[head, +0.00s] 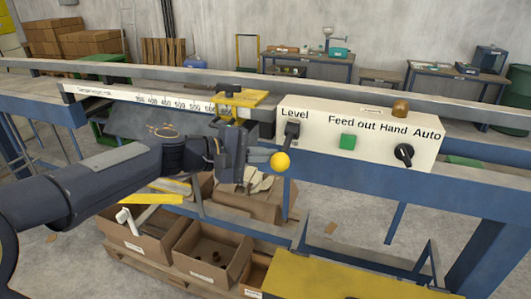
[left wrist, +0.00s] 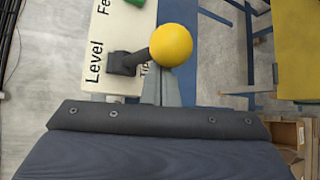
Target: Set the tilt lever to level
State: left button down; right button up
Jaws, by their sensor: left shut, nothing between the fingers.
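The tilt lever is a dark stem with a yellow ball knob (head: 280,161), mounted on the left part of the white control panel (head: 330,155) under the word Level. In the head view the stem leads down from its dark base and the knob hangs below and left of it. My left gripper (head: 250,160) is shut and empty, just left of the knob. In the left wrist view the yellow knob (left wrist: 171,45) is right at the end of the gripper fingers (left wrist: 160,88), partly covering them. I cannot tell whether they touch. My right gripper is not in view.
The panel also carries a green button (head: 347,141), a black Hand/Auto switch (head: 403,152) and a brown knob on top (head: 400,107). Blue machine rails run across behind. Open cardboard boxes (head: 212,250) stand below, and a yellow plate (head: 340,278) lies at the front.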

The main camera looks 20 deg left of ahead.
pick_arm(q)
jog(key=shift+r, duration=2.3)
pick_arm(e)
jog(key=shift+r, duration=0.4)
pick_arm(q)
jog(key=shift+f, duration=0.1)
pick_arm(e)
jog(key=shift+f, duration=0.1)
